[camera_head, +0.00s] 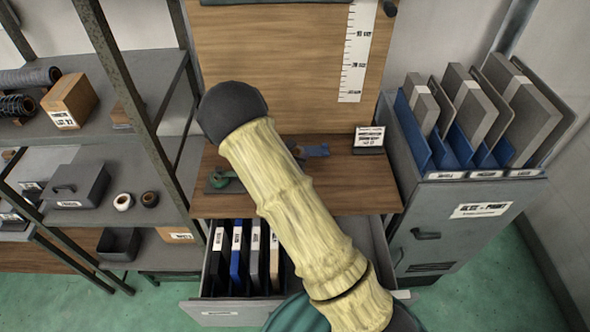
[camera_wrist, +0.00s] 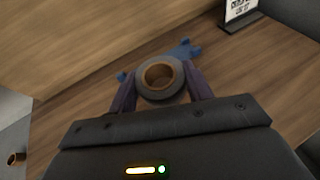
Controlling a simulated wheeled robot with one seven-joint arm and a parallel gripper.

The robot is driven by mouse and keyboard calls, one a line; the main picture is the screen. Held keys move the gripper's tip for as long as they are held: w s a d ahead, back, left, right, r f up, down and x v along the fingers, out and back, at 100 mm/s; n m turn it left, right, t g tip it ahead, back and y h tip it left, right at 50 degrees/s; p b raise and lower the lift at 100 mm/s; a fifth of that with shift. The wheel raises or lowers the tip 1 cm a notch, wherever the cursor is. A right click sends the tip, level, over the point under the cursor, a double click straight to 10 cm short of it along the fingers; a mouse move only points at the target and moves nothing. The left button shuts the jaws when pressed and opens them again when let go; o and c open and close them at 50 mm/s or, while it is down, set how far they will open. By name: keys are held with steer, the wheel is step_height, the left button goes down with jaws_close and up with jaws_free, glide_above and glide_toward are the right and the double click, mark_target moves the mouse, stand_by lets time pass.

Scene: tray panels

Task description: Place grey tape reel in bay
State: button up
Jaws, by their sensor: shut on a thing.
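The grey tape reel (camera_wrist: 161,95), a grey ring with a brown core, is held between the two dark fingers of my gripper (camera_wrist: 162,82) in the wrist view. It is above the brown wooden worktop. In the head view my arm hides the gripper and the reel. I cannot tell for certain which place is the bay. On the left shelf, a white tape roll (camera_head: 123,201) and a dark tape roll (camera_head: 150,199) lie side by side.
A blue item (camera_head: 315,150) and a small sign (camera_head: 369,138) are on the worktop (camera_head: 365,180). Below, an open drawer (camera_head: 226,311) holds several binders. A grey file cabinet (camera_head: 440,225) stands right. The shelf's metal post (camera_head: 130,90) rises left of the worktop.

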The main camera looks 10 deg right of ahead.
steer(key=shift+f, duration=1.55)
steer(key=shift+f+p, duration=0.75)
steer(key=shift+f, duration=1.3)
steer(key=shift+f, duration=0.15)
steer(key=o, duration=1)
steer(key=shift+c, duration=0.2)
